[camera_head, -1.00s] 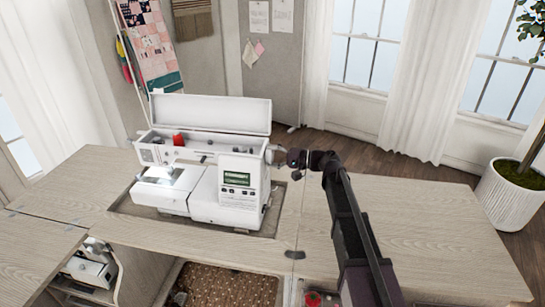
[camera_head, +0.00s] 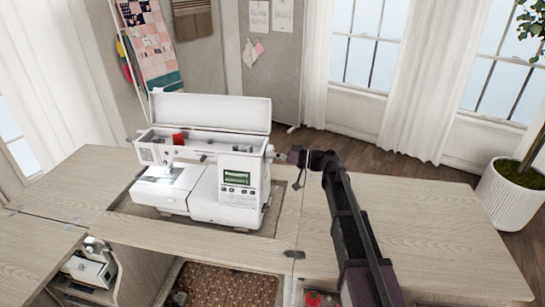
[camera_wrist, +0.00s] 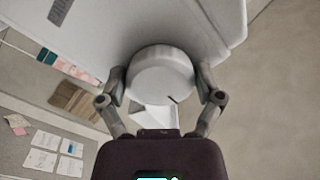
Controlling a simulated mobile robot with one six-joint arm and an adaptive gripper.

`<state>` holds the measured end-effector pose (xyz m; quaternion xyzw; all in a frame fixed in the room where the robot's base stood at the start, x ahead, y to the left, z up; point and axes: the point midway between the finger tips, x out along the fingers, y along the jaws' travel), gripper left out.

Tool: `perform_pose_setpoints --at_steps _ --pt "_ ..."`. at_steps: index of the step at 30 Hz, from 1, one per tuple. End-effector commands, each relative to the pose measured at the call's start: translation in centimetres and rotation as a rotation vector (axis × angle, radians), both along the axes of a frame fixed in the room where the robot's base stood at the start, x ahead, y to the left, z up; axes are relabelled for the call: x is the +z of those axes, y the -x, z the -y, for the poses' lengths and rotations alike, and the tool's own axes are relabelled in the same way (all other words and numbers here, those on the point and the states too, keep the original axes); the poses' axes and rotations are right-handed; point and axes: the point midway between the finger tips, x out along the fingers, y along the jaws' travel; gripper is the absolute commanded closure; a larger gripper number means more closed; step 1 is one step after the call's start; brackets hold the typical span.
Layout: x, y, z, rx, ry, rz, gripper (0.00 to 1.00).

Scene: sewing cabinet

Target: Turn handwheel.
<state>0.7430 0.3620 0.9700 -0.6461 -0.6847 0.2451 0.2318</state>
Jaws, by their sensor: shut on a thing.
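The white sewing machine (camera_head: 215,190) stands in the opening of the cabinet top, with its top lid raised. Its round white handwheel (camera_wrist: 161,75) fills the middle of the wrist view, on the machine's right side. In the head view the handwheel (camera_head: 270,152) shows small at the machine's upper right. My gripper (camera_wrist: 161,82) is shut on the handwheel, with one finger against each side of the rim. A dark notch shows near the wheel's lower right edge. In the head view my gripper (camera_head: 283,157) reaches the wheel from the right.
The wooden cabinet top (camera_head: 420,225) is clear to the right of the machine. A red spool (camera_head: 178,138) sits in the machine's open top. A potted plant (camera_head: 510,200) stands at the far right. An open compartment (camera_head: 225,285) lies in front.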

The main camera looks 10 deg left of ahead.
Motion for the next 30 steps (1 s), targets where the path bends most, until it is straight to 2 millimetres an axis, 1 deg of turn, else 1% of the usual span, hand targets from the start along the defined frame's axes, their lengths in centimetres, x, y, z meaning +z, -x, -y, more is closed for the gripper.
perform_pose_setpoints --at_steps 7,19,20,21,30 --pt "-0.03 -0.03 -0.09 0.001 -0.005 0.07 0.63" --pt "-0.02 -0.04 -0.08 0.001 -0.005 0.078 0.63" --pt "-0.02 -0.04 -0.08 0.001 -0.005 0.078 0.13" --pt "-0.02 -0.04 -0.08 0.001 -0.005 0.078 0.01" --pt "-0.03 -0.05 0.0 0.0 -0.004 0.077 0.0"
